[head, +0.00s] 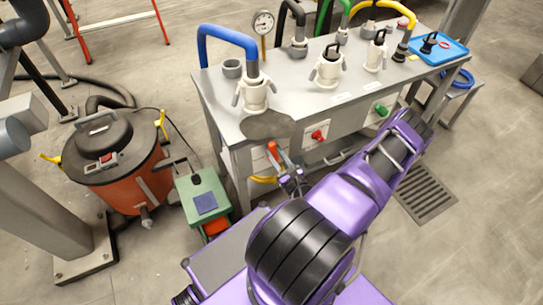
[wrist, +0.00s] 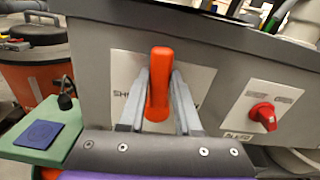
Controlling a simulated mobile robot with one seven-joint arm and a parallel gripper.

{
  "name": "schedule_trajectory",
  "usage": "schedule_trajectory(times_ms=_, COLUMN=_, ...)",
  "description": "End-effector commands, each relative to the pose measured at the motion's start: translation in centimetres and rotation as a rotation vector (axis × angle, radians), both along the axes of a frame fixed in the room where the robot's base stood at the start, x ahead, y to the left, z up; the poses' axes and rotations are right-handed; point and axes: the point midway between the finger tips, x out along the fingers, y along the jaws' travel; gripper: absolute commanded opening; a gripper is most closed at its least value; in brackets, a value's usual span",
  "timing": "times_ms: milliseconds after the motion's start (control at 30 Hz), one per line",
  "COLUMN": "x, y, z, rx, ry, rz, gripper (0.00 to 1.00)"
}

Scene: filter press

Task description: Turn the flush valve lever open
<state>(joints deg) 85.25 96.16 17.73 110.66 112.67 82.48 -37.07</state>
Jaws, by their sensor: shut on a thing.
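The orange flush valve lever (wrist: 159,82) stands roughly upright in front of a pale label plate on the grey bench front. Part of the plate's lettering is hidden behind the lever and fingers. My gripper (wrist: 161,98) is shut on the lever, with one finger along each side. In the head view the lever (head: 272,151) shows at the bench's front left corner, with my gripper (head: 281,166) at it from below and right. The valve body behind the lever cannot be made out.
A red knob (head: 318,135) and a green knob (head: 381,109) sit to the right on the bench front. A green box (head: 203,196) and an orange vacuum drum (head: 115,165) stand close on the left.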

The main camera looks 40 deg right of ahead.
Motion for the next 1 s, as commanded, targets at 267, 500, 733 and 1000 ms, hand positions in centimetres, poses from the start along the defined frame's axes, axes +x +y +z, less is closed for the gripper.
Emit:
schedule_trajectory(times_ms=267, x=-0.5, y=-1.6, z=-0.2, rx=0.253, ry=-0.060, rz=-0.001, gripper=0.00)
schedule_trajectory(times_ms=500, x=-0.8, y=-2.8, z=-0.6, rx=0.473, ry=-0.113, rz=-0.002, gripper=0.00)
schedule_trajectory(times_ms=733, x=-1.0, y=-3.7, z=-1.1, rx=0.657, ry=-0.158, rz=-0.003, gripper=0.00)
schedule_trajectory(times_ms=1000, x=-1.1, y=-4.4, z=-1.6, rx=0.806, ry=-0.193, rz=-0.002, gripper=0.00)
